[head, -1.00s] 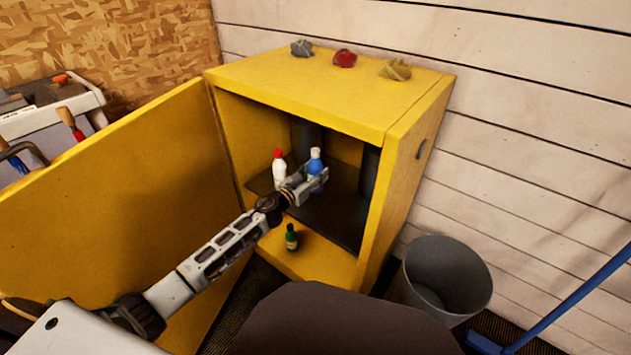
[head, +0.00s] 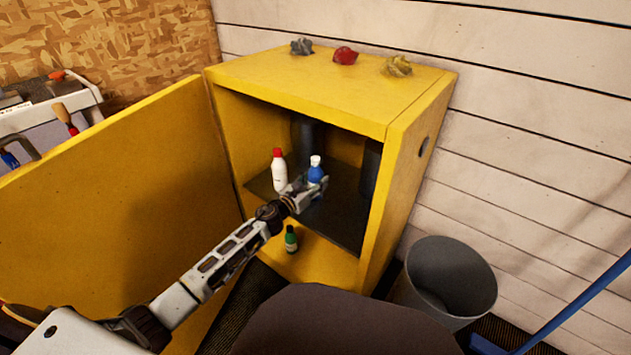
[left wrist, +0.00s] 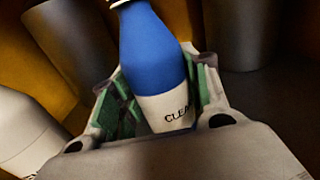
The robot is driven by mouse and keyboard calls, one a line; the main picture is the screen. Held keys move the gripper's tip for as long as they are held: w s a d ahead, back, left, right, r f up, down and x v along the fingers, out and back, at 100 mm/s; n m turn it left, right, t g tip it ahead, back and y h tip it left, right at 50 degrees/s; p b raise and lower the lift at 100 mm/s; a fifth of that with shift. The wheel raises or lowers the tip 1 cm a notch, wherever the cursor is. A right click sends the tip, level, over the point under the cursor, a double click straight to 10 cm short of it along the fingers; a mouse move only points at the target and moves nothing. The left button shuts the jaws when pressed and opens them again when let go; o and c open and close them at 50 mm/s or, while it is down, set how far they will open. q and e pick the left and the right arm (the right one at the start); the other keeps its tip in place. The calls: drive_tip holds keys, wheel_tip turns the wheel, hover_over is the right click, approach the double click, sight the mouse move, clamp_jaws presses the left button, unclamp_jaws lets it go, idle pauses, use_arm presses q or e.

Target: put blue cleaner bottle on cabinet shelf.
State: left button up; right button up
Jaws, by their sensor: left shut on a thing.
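The blue cleaner bottle (head: 315,172), with a white cap and a white lower label, is upright inside the yellow cabinet (head: 300,92), at the dark shelf (head: 335,214). My left gripper (head: 312,186) reaches in through the open front and is shut on the bottle. In the left wrist view the bottle (left wrist: 153,60) sits between the green-padded fingers (left wrist: 160,100), tilted in the picture. The gripper hides its base, so I cannot tell whether it touches the shelf. My right gripper is not in view.
A white bottle with a red cap (head: 279,170) stands just left on the shelf. Dark cylinders (head: 307,135) stand behind. A green bottle (head: 291,238) is on the lower level. The cabinet door (head: 120,190) is open to the left. A grey bin (head: 450,280) stands right.

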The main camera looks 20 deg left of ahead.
use_arm(q)
drive_tip(key=o, duration=1)
drive_tip(key=shift+r, duration=0.2)
drive_tip(key=shift+p+v, duration=1.05)
drive_tip(key=shift+v, duration=4.9)
drive_tip(key=shift+s, duration=0.1)
